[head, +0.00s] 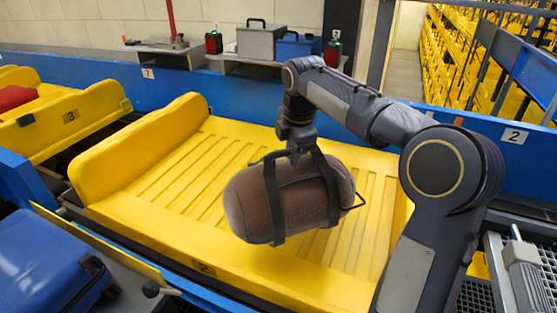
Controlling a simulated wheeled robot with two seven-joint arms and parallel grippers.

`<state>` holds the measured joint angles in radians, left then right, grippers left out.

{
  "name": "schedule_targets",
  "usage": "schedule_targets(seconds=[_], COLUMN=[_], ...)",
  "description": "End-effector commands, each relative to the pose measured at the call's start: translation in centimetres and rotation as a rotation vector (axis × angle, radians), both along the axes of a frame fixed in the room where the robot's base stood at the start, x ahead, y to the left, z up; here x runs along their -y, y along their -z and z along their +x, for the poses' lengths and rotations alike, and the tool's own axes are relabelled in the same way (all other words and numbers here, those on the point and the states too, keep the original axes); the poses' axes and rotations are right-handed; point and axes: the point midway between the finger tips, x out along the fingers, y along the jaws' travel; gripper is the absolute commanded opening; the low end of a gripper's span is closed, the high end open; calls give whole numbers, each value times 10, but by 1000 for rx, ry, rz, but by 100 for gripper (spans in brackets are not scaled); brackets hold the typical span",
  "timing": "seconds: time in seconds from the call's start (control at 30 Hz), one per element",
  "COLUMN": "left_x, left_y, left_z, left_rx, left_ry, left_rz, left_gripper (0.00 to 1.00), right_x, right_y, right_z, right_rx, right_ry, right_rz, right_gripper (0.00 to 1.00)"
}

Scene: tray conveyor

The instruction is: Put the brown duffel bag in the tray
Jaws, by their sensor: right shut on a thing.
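The brown duffel bag (303,205) with dark straps hangs in front of the yellow tray in the head view. My right gripper (299,154) is shut on the bag's dark handle at its top. The bag is slightly tilted and covers part of the tray. The yellow tray (180,188) has a ribbed floor, a raised left wall and a "2" on its near edge. The bag appears to be over the tray's near right part; I cannot tell how far above the floor it is. My left gripper is not in view.
A blue suitcase (45,265) lies at the lower left. Another yellow tray (70,118), marked 3, holds a red item (14,97) at the left. A blue rail (190,92) runs behind the trays. A grey case (262,42) and blue box (298,46) stand on a back shelf.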

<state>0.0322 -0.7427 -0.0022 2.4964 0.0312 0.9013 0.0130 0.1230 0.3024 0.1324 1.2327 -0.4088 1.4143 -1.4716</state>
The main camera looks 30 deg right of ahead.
Motion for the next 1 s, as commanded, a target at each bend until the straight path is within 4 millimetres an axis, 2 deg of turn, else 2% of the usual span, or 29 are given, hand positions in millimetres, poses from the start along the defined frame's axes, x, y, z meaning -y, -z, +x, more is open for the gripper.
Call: schedule_targets(seconds=[0.3,0.5,0.6,0.87,1.0], left_x=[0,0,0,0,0], left_y=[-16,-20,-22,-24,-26], left_z=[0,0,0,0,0], left_rx=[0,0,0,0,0], left_ry=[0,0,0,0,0], left_rz=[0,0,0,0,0], left_gripper=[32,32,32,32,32], right_x=[62,85,94,104,108], right_y=[24,55,66,79,97], right_z=[17,24,26,30,31], right_rx=[4,5,6,7,4], right_ry=[7,5,3,2,1], right_rz=[0,0,0,0,0], right_gripper=[0,0,0,0,0])
